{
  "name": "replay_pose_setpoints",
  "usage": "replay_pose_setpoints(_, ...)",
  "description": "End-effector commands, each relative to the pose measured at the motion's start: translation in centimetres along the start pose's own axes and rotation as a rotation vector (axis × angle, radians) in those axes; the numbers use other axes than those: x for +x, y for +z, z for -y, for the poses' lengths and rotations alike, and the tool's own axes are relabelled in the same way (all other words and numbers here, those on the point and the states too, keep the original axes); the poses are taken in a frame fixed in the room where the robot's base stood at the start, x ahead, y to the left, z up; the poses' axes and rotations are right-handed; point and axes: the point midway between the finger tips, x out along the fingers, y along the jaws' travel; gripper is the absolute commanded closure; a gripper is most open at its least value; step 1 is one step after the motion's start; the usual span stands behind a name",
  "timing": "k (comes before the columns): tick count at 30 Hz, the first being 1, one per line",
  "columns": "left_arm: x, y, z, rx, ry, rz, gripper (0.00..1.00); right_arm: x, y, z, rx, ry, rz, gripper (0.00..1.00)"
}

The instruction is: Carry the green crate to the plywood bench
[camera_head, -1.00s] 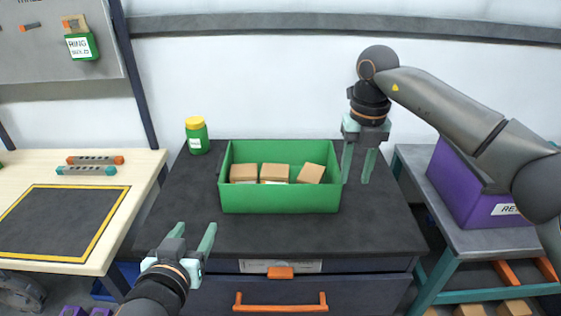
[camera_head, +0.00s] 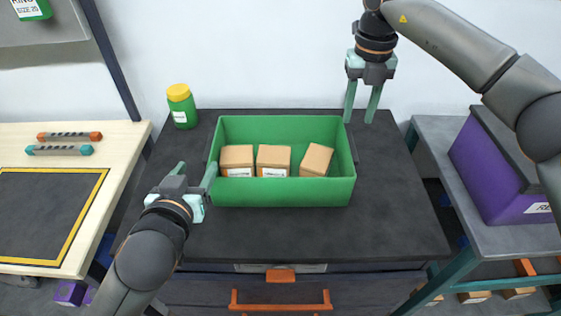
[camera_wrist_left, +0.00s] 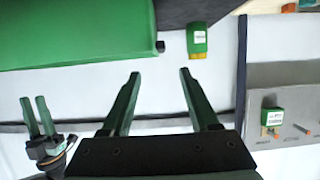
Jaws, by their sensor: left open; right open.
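The green crate (camera_head: 283,194) stands on the dark cabinet top (camera_head: 330,235) and holds several cardboard boxes (camera_head: 273,160). My left gripper (camera_head: 197,174) is open and empty, just left of the crate's left wall, with a small gap. The left wrist view shows its two spread fingers (camera_wrist_left: 158,95) with the crate (camera_wrist_left: 80,30) at the upper left. My right gripper (camera_head: 363,103) is open and empty, pointing down above the crate's back right corner. The plywood bench (camera_head: 131,140) is at the left, with a yellow-edged dark mat (camera_head: 45,215) on it.
A green jar with a yellow lid (camera_head: 182,106) stands behind the crate's left side. Two small bars (camera_head: 65,143) lie at the back of the bench. A purple bin (camera_head: 492,175) sits on a grey table at the right.

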Motion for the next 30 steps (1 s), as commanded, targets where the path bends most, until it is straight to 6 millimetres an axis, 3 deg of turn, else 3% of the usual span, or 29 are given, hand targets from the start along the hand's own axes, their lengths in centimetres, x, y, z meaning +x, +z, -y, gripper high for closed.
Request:
replay_pose_setpoints(5, 2.0, 0.0, 0.1, 0.003, -0.003, 0.000, 0.39, 2.1, -0.1, 0.1, 0.000, -0.002, -0.004, 0.59)
replay_pose_setpoints(18, 9.8, -0.1, 0.1, 0.002, -0.003, 0.000, 0.39, 9.9, -0.1, 0.1, 0.001, -0.001, -0.003, 0.59)
replay_pose_setpoints(24, 11.8, 0.0, 0.0, 0.000, 0.000, 0.000, 0.39, 11.8, -0.1, 0.0, 0.001, 0.000, -0.002, 0.59)
replay_pose_setpoints(30, 12.3, 0.0, 0.0, 0.000, 0.000, 0.000, 0.39, 12.3, -0.1, 0.0, 0.000, -0.001, -0.001, 0.59)
